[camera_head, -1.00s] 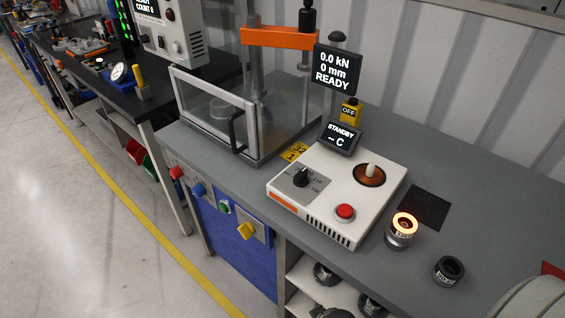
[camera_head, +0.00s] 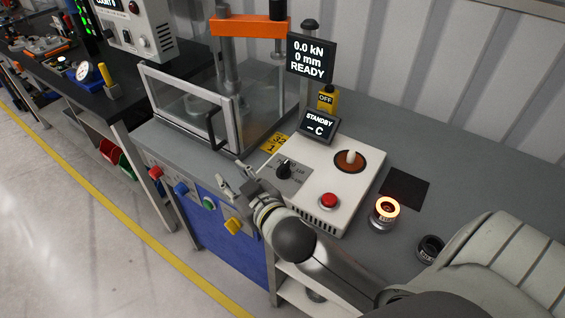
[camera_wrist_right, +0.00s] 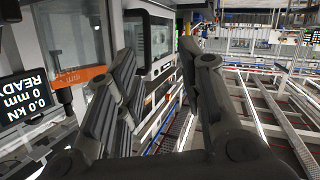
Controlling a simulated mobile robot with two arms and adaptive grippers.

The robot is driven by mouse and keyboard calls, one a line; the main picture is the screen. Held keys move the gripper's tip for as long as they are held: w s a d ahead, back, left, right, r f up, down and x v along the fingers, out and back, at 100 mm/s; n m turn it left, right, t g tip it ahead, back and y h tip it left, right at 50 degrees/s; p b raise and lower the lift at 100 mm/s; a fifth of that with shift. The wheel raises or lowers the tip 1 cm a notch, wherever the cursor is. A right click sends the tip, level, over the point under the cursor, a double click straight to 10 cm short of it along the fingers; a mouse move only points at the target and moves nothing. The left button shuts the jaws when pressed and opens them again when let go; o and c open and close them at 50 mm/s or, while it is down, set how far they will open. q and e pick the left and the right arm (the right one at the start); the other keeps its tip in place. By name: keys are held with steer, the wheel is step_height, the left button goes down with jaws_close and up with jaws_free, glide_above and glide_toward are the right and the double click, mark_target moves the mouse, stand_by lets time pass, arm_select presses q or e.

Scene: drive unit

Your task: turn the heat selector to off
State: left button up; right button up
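The heat selector (camera_head: 284,169) is a black knob on a grey dial plate, on the left part of the white heater unit (camera_head: 322,219). The unit's small display (camera_head: 318,126) reads STANDBY and – C. My right gripper (camera_head: 236,178) is in front of the unit's left front corner, left of the selector and apart from it. Its two fingers are spread with nothing between them. In the right wrist view the fingers (camera_wrist_right: 158,85) also stand apart and empty, and the selector is not in that view. My left gripper is in neither view.
A red button (camera_head: 329,201) and a round copper-coloured plate with a pale peg (camera_head: 350,161) are on the unit. A glowing ring (camera_head: 384,210) and a dark ring (camera_head: 430,248) stand to the right. A clear-doored press (camera_head: 188,108) stands behind my gripper.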

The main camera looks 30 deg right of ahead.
steer(key=w+a+r+n+t+y, duration=0.2)
steer(key=a+r+n+y, duration=0.25)
steer(key=r, duration=0.35)
steer(key=w+a+r+n+t+y, duration=0.2)
steer(key=a+r+n+y, duration=0.2)
steer(key=a+r+y, duration=0.3)
steer(key=s+a+r+n+g+y, duration=0.2)
steer(key=a+r+n+g+y, duration=0.15)
steer(key=n+g+y, duration=0.35)
steer(key=n+g+h, duration=0.5)
steer(key=g+h, duration=0.7)
steer(key=h, duration=0.7)
glide_above(284, 164)
step_height(284, 164, down, 13)
steer(key=shift+m, duration=0.25)
step_height(284, 164, down, 10)
steer(key=p, duration=0.2)
steer(key=shift+a+f+p, duration=0.1)
steer(key=shift+f+p, duration=0.15)
steer(key=shift+p, duration=0.15)
steer(key=shift+c, duration=0.4)
